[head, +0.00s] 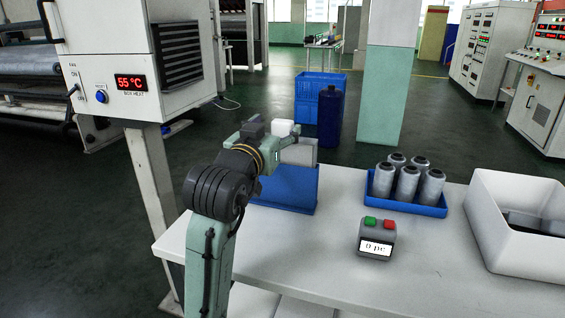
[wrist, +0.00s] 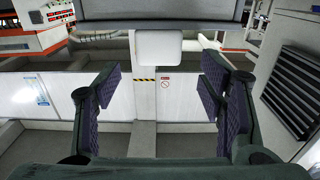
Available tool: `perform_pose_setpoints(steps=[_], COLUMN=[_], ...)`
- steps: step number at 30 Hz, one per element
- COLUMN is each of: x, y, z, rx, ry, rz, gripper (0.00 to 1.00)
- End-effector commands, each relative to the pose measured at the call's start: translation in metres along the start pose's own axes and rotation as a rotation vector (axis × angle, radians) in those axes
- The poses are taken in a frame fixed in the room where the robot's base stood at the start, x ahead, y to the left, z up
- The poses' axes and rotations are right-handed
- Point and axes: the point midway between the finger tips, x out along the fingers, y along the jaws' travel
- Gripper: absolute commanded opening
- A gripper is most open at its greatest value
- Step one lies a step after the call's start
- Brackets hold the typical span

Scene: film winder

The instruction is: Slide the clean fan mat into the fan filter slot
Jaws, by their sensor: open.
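A grey flat piece with a white tab (wrist: 158,47), seemingly the clean fan mat (wrist: 110,27), spans the top of the wrist view. Its tab lies between the lines of my fingers, with no contact visible. In the head view the grey piece (head: 301,153) stands at a blue holder (head: 290,188) on the table, its lower part hidden. My gripper (head: 262,131) is beside the white tab; its two fingers (wrist: 160,88) are wide apart and empty. The heater box with a black louvred grille (head: 181,55) is at upper left; it shows at right in the wrist view (wrist: 300,90). I cannot make out the filter slot.
The white table (head: 460,265) holds a blue tray (head: 410,206) of grey spools, a button box (head: 377,240) and a white bin (head: 500,225). The heater box's leg (head: 150,180) stands close left of my arm. The table's front middle is clear.

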Motion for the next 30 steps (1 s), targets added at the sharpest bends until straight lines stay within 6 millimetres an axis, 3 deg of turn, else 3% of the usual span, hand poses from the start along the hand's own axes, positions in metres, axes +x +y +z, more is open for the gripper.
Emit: perform_pose_setpoints(steps=[10,19,30], x=[0.046,0.052,0.052], y=[0.001,0.001,0.001], z=[0.001,0.002,0.002], rx=[-0.002,0.0,-0.001], ry=[-0.002,0.0,0.0], rz=[-0.001,-0.002,-0.002], gripper=[0.63,0.63,0.39])
